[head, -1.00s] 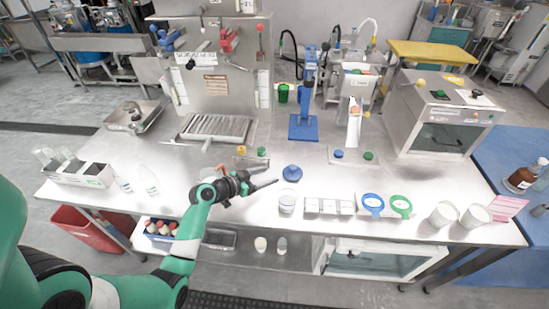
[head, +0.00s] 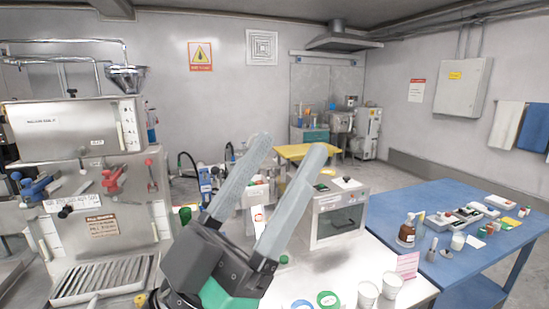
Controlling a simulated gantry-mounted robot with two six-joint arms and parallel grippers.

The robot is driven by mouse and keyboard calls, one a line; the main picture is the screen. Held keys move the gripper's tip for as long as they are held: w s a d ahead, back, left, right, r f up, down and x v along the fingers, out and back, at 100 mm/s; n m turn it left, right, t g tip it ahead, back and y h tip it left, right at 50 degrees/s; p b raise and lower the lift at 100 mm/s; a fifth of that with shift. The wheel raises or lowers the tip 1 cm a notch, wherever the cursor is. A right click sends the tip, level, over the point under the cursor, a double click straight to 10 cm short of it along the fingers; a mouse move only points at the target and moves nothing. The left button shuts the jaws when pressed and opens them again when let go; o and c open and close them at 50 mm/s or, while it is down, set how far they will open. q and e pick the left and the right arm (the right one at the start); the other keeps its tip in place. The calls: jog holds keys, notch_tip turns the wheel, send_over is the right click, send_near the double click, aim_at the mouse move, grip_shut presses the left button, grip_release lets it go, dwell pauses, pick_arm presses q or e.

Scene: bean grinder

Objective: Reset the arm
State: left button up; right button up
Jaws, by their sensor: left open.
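My left gripper (head: 276,180) is raised close to the camera in the head view. Its two long grey fingers point up and to the right and stand apart, with nothing between them. Part of my green arm shows just below it. The gripper hides part of the steel table and the equipment behind it. My right gripper does not show.
The large steel machine (head: 85,170) stands at left with its slatted drip tray (head: 100,281). A steel oven-like box (head: 338,212) sits behind the gripper. White cups (head: 367,294) stand at the table's front right. A blue table (head: 455,225) holds bottles and small boxes.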

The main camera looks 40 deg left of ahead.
pick_arm(q)
jog(key=shift+s+d+r+t+h, duration=0.35)
jog(key=shift+s+r, duration=0.2)
jog(key=shift+s, duration=0.1)
